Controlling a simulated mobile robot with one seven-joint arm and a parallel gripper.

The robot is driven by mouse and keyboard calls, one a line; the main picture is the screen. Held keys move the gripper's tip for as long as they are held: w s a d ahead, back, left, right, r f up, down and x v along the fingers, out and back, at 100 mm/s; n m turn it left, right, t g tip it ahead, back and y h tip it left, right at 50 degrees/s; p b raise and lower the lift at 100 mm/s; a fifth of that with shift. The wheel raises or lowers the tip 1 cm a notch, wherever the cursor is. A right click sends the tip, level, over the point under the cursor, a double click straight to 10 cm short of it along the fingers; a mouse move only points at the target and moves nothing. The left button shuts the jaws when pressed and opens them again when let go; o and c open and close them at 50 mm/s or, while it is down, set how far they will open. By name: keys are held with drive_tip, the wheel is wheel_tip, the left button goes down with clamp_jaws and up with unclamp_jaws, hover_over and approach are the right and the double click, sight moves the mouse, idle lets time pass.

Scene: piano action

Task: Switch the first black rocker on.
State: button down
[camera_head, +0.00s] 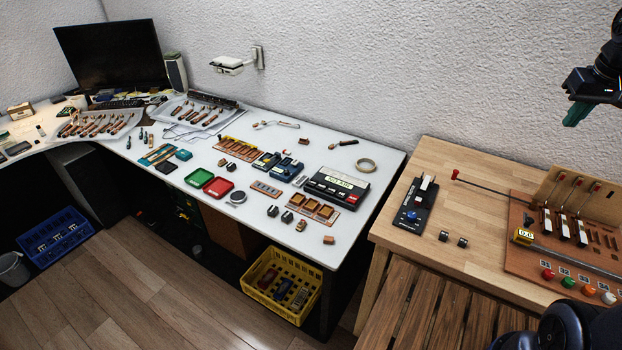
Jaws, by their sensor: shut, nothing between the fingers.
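Two small black rocker-like pieces stand side by side on the light wooden table, a left one (443,236) and a right one (462,241). They are too small to tell which way either is tipped. Two more small dark pieces, one left (272,211) and one right (287,216), sit on the white desk, and I cannot tell if they are rockers. My gripper (574,116), dark with teal fingertips, is at the upper right. It is shut and empty, in the air above the back of the wooden table, apart from all of these pieces.
A black panel (407,216) with a white lever and blue knob lies left of the rockers. To their right is a brown board (520,258) with a red-tipped rod, upright levers and coloured buttons. A slatted wooden surface (420,315) is in front.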

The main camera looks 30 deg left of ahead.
drive_tip(key=w+a+f+n+g, duration=0.1)
drive_tip(key=w+a+n, duration=0.1)
drive_tip(key=w+a, duration=0.45)
drive_tip(key=w+a+f+n, duration=0.15)
drive_tip(key=w+a, duration=0.25)
drive_tip(key=a, duration=0.6)
drive_tip(key=w+a+f+n+g, duration=0.1)
drive_tip(key=a+f+n, duration=0.15)
drive_tip(key=a, duration=0.65)
drive_tip(key=w+a+f+n+g, duration=0.15)
drive_tip(key=a+f, duration=0.25)
drive_tip(key=a, duration=0.4)
drive_tip(key=n+g, duration=0.2)
drive_tip(key=n, duration=0.4)
hover_over(311, 184)
drive_tip(key=w, duration=0.2)
wheel_tip(311, 184, down, 23)
drive_tip(key=shift+w+a+t+h, duration=0.1)
drive_tip(key=shift+t+h, duration=0.15)
drive_tip(key=shift+h, duration=0.15)
drive_tip(key=shift+f, duration=0.1)
drive_tip(key=f, duration=0.4)
drive_tip(key=s+f, duration=0.1)
drive_tip(key=f, duration=0.4)
drive_tip(key=s+f, duration=0.1)
drive_tip(key=f, duration=0.3)
drive_tip(key=shift+f, duration=0.4)
